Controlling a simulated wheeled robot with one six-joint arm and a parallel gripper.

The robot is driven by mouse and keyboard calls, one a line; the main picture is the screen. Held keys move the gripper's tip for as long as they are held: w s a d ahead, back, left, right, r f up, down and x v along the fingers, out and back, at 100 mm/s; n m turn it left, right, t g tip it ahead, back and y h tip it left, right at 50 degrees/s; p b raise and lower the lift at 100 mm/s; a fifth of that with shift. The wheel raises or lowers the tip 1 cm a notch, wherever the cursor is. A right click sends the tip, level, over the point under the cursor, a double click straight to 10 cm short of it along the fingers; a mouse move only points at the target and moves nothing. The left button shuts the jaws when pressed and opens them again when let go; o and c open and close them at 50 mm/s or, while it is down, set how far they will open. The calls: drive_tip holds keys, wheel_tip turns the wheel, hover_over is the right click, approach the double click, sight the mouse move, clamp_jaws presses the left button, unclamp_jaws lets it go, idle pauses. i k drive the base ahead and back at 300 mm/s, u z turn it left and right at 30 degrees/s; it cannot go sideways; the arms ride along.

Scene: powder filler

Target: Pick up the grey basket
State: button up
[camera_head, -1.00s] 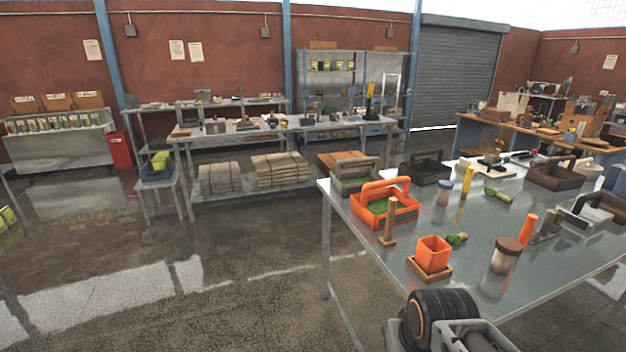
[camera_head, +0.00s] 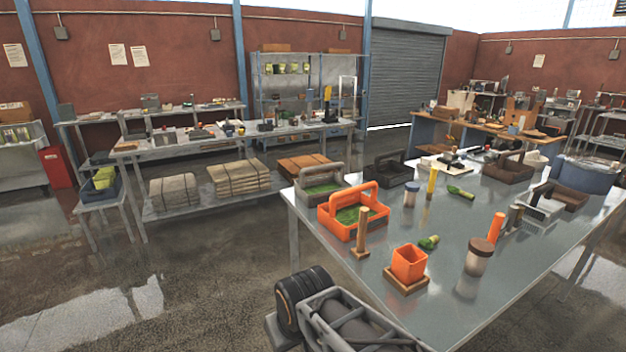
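A grey basket (camera_head: 321,184) with an arched handle and green contents stands at the far left corner of the metal table (camera_head: 440,268). The orange basket in front partly hides it. A lighter grey slotted basket (camera_head: 541,212) stands at the table's right side, partly behind dark items. Part of my arm, with a dark round joint, shows at the bottom, beside the table's near left edge. My gripper is out of view.
An orange basket (camera_head: 352,214) stands right in front of the grey one. Dark baskets (camera_head: 397,172) (camera_head: 508,168), an orange cup (camera_head: 408,262), a wooden peg (camera_head: 361,232) and jars (camera_head: 479,256) share the table. Open floor (camera_head: 200,270) lies left of it.

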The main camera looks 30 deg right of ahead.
sight(314, 190)
drive_tip(key=i, duration=3.9)
drive_tip(key=z, duration=3.7)
